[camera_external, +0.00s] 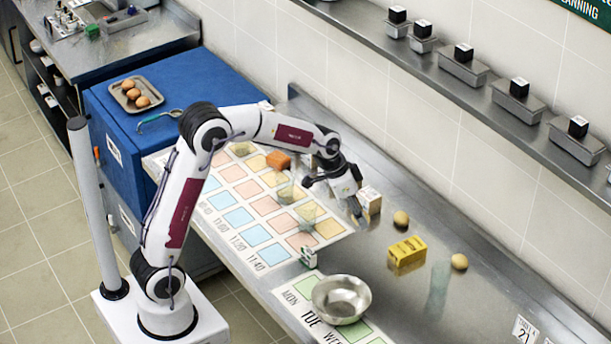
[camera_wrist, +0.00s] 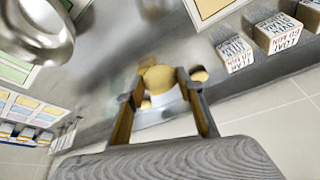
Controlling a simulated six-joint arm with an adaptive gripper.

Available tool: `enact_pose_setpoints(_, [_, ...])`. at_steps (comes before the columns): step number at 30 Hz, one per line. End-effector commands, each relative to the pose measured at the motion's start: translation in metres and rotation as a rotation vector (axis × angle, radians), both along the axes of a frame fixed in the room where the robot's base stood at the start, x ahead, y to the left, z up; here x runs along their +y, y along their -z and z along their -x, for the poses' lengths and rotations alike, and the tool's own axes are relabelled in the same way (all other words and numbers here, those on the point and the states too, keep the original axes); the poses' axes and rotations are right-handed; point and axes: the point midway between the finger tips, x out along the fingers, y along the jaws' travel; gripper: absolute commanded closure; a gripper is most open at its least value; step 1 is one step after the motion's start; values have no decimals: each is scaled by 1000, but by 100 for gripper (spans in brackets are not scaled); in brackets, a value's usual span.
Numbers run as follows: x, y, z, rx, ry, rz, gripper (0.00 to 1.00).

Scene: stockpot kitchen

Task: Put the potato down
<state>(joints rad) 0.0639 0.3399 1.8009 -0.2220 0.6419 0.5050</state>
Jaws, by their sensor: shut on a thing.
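A yellow-brown potato (camera_wrist: 158,78) shows between the two fingertips of my gripper (camera_wrist: 160,88) in the wrist view. My gripper is shut on it. In the external view my gripper (camera_external: 356,208) points down over the steel counter, next to a small white-and-brown box (camera_external: 370,201), and the held potato cannot be made out there. Two round brown items, potatoes or eggs, rest on the counter: one (camera_external: 401,219) right of my gripper and one (camera_external: 459,261) farther right. The gap between the held potato and the counter is unclear.
A yellow box (camera_external: 407,254) and a metal bowl (camera_external: 341,299) stand on the counter. A coloured chart (camera_external: 262,204) carries an orange block (camera_external: 279,160) and clear glasses. A tray (camera_external: 120,97) of brown items sits on the blue cabinet. The counter's right end has free room.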

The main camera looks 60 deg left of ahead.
Motion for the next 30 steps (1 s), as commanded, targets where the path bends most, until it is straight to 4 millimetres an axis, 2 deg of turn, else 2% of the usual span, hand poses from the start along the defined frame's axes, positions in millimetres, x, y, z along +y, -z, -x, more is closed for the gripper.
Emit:
enact_pose_setpoints(1, [-14, -7, 5, -3, 24, 0, 85])
enact_pose_setpoints(9, [-79, -30, 51, -3, 189, 0, 85])
enact_pose_setpoints(18, [-134, -41, 123, -1, 447, 0, 85])
enact_pose_setpoints(21, [-142, -41, 145, 0, 532, 1, 85])
enact_pose_setpoints(24, [-142, -37, 158, 0, 589, 1, 85])
enact_pose_setpoints(30, [-142, -31, 168, 0, 668, 0, 85])
